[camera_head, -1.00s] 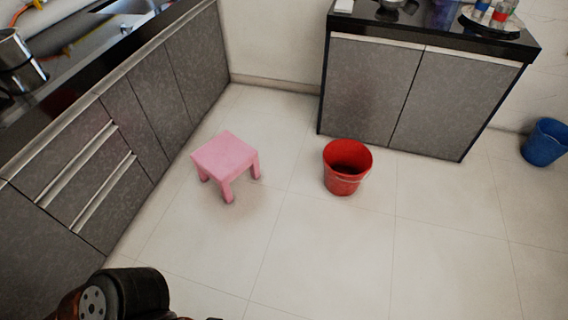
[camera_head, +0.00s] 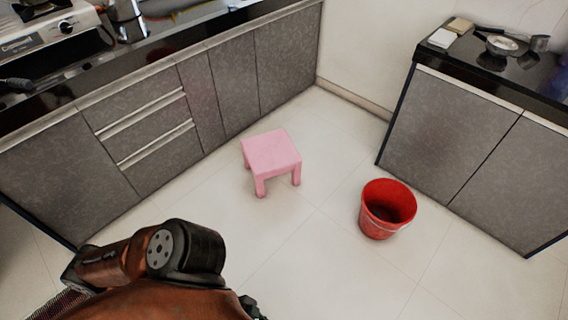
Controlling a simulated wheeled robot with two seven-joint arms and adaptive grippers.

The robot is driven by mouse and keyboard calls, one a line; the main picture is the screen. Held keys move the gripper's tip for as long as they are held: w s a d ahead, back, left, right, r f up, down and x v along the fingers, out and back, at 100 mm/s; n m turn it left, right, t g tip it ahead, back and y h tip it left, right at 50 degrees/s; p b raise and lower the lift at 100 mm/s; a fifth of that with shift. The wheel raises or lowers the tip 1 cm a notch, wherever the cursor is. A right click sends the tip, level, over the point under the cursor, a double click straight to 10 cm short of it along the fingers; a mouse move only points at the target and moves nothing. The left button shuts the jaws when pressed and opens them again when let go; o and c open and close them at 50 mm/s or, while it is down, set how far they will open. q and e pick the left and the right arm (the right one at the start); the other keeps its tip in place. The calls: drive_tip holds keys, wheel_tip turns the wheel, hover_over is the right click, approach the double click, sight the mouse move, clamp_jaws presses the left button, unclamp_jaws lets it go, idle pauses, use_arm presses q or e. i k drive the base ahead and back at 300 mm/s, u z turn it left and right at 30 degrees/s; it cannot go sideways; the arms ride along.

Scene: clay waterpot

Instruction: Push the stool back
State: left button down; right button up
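The pink stool (camera_head: 272,153) stands upright on the pale tiled floor, close to the grey cabinets on the left. My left arm shows at the bottom left, apart from the stool and nearer to me. Its gripper fingers are not visible; only a small dark part shows at the bottom edge. My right gripper is not in view. Nothing is touching the stool.
A red bucket (camera_head: 372,222) stands on the floor right of the stool. Grey cabinets (camera_head: 225,95) run along the left, and another cabinet (camera_head: 455,140) stands at the right. The floor (camera_head: 300,260) in front of the stool is clear.

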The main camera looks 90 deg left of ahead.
sight(269, 154)
drive_tip(key=u, duration=0.75)
drive_tip(key=i, duration=0.85)
drive_tip(key=u, duration=0.9)
